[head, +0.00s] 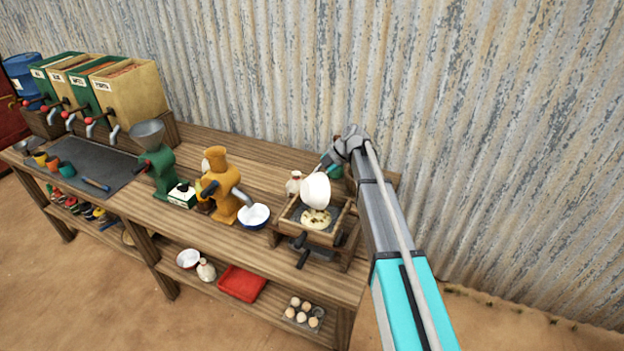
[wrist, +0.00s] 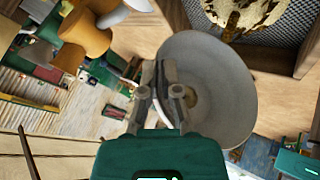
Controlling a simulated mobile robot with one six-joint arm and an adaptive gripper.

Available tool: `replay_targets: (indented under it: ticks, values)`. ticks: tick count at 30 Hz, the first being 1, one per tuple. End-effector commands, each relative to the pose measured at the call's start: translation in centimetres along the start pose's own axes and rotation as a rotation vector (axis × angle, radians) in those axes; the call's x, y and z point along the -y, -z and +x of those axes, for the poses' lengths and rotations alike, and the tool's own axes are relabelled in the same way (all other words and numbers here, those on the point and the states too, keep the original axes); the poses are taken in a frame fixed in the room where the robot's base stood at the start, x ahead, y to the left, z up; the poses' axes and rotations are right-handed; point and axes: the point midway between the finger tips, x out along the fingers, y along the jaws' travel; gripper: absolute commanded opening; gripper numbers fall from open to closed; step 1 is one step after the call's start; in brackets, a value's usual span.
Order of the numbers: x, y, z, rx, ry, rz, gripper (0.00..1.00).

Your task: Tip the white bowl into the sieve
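The white bowl (head: 315,190) is steeply tilted in the air over the sieve (head: 308,235), a wooden frame with dark mesh. My gripper (head: 326,167) is shut on the bowl's edge; in the wrist view its fingers (wrist: 165,92) pinch the wall of the bowl (wrist: 218,75). The bowl's inside shows a small brownish patch near the fingers and looks otherwise empty. A pale, lumpy heap with dark bits (head: 316,218) lies on the sieve's mesh; it also shows at the top of the wrist view (wrist: 245,12).
A blue-rimmed white bowl (head: 254,216) stands left of the sieve, under the spout of an orange grinder (head: 222,190). A small pale bottle (head: 293,184) stands close behind the sieve. A green grinder (head: 158,168) is farther left. A corrugated wall (head: 450,130) backs the bench.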

Motion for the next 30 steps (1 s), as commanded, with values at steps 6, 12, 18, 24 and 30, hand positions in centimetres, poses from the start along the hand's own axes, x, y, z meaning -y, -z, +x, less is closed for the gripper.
replay_targets:
  ticks: [6,12,18,24,30]
  values:
    - [0.3,-0.7,-0.2,-0.049,-0.027,0.014,0.0]
    - [0.4,-1.0,-0.4,-0.091,-0.05,0.025,0.0]
    - [0.5,-1.2,-0.6,-0.122,-0.067,0.033,0.0]
    - [0.5,-1.3,-0.7,-0.137,-0.075,0.036,0.0]
    - [0.5,-1.3,-0.8,-0.14,-0.076,0.036,0.0]
